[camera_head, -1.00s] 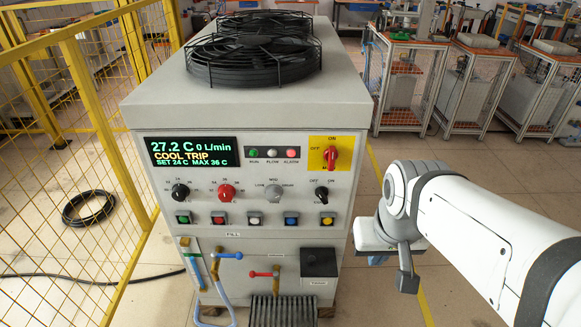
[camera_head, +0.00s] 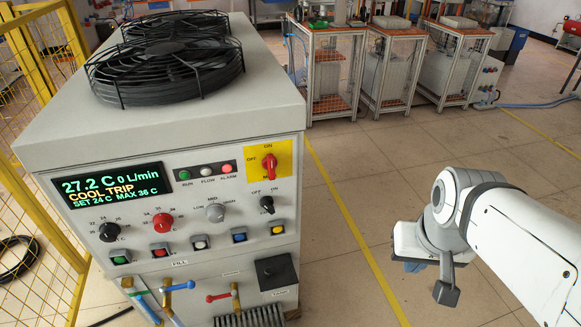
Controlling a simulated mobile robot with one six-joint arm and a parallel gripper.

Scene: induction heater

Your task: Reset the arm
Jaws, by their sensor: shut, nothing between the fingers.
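My white arm comes in from the right edge. Its end holds my gripper (camera_head: 446,291), a dark grey part hanging down over the open floor, to the right of the machine and apart from it. The gripper is shut and empty; its fingertips are small in this view. A blue part shows under the white wrist. The grey machine (camera_head: 270,118) stands on the left. Its display (camera_head: 112,185) reads 27.2 C, 0 L/min, COOL TRIP, SET 24 C, MAX 36 C. A red rotary switch (camera_head: 269,163) sits on a yellow plate, its handle about upright.
Black fan guards (camera_head: 165,70) top the machine. Blue (camera_head: 178,286) and red (camera_head: 222,296) valve handles stick out low on its front. A yellow mesh fence (camera_head: 45,225) stands at left. Several wood-topped carts (camera_head: 388,70) stand behind. The tiled floor (camera_head: 350,200) between is clear.

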